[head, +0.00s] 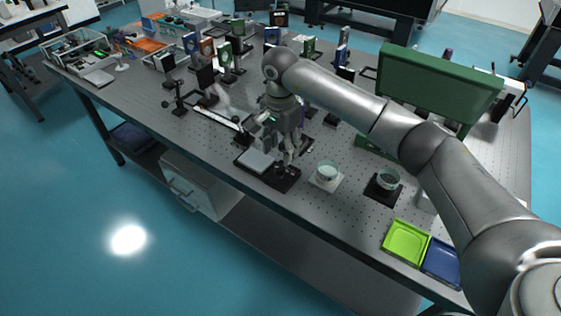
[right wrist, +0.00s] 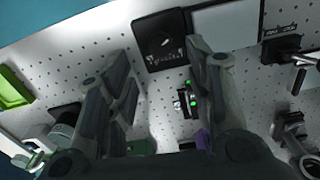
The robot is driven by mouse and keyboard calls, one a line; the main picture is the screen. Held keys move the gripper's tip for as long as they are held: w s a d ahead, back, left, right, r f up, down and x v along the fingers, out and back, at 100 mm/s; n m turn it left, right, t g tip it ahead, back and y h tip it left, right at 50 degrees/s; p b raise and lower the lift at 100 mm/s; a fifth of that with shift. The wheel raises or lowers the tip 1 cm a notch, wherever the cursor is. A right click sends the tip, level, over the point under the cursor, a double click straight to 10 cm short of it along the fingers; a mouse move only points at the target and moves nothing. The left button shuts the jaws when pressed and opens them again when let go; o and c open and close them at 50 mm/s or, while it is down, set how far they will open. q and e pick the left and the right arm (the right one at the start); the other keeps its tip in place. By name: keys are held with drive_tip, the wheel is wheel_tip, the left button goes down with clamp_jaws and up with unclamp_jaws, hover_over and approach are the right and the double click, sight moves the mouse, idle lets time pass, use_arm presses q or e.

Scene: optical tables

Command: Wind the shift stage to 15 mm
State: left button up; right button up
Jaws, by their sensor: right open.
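What looks like the shift stage is a low black unit (head: 287,184) near the front edge of the table, with a light grey plate (head: 256,161) on its left part. In the right wrist view, its black square part (right wrist: 150,62) carries a dark round knob and small pale markings, too small to read. The grey plate (right wrist: 228,22) lies beside it. My right gripper (head: 290,157) points down over the black part. In the right wrist view its two fingers (right wrist: 158,55) are apart, with the black part showing between and beyond the tips. Nothing is held. My left gripper is not in view.
Right of the stage stand a glass dish on a white base (head: 327,175) and one on a black base (head: 386,183). A green tray (head: 406,241) and a blue tray (head: 442,262) lie farther right. Several optical mounts stand behind. A small device with green lights (right wrist: 190,98) sits close by.

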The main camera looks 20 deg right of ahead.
sight(280, 166)
wheel_tip(280, 166, down, 6)
drive_tip(key=shift+r+p, duration=0.1)
drive_tip(key=shift+p, duration=0.55)
drive_tip(key=shift+f, duration=0.55)
drive_tip(key=c, duration=1)
drive_tip(key=shift+c, duration=0.2)
